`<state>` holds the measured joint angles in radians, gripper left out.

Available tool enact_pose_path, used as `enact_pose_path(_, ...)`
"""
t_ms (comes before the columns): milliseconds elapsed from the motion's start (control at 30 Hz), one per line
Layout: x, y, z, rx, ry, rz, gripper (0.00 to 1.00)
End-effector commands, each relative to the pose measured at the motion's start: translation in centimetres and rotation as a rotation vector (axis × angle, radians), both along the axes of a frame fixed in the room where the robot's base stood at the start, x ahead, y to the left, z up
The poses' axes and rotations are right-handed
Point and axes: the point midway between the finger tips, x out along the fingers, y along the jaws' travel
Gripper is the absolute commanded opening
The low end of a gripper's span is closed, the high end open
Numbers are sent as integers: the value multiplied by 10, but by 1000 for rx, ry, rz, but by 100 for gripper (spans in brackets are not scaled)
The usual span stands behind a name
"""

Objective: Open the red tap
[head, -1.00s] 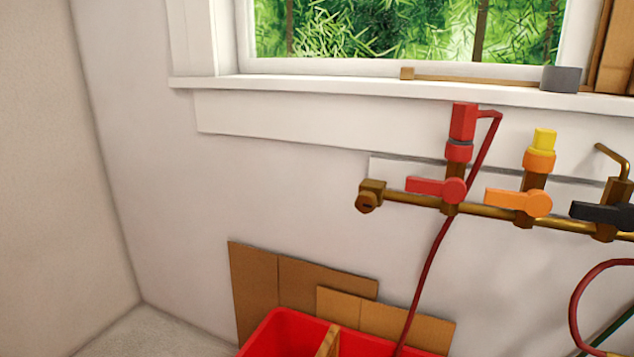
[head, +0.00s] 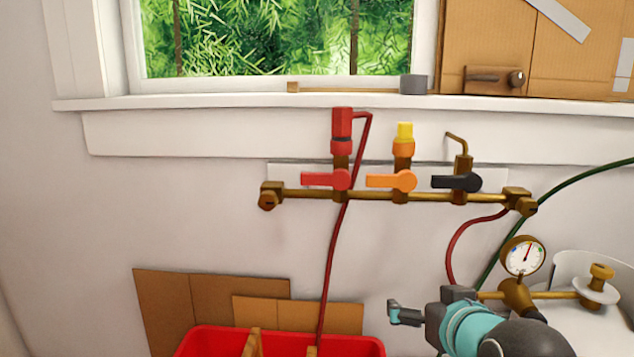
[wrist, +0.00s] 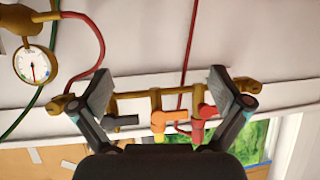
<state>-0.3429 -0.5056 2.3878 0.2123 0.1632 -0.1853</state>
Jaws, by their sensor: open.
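The red tap's lever (head: 326,180) points left, lying along the brass pipe (head: 370,194) on the wall, below a red hose fitting (head: 342,123). The red tap (wrist: 201,112) also shows upside down in the wrist view, between my fingers and nearer the right one. My gripper (head: 397,313) is low and to the right of the red tap in the head view, apart from it. In the wrist view my gripper (wrist: 158,90) is open, with its two fingers spread and nothing held.
An orange tap (head: 392,181) and a black tap (head: 457,182) sit right of the red one. A red hose (head: 333,250) drops to a red crate (head: 360,345). A pressure gauge (head: 523,257) stands right of my gripper. The wall left of the pipe is clear.

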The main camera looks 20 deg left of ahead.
Motion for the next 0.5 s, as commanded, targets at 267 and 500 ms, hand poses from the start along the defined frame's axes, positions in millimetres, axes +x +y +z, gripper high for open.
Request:
enact_pose_path(267, 47, 107, 53, 128, -402, 60, 100)
enact_pose_path(500, 47, 167, 83, 202, -682, -25, 100)
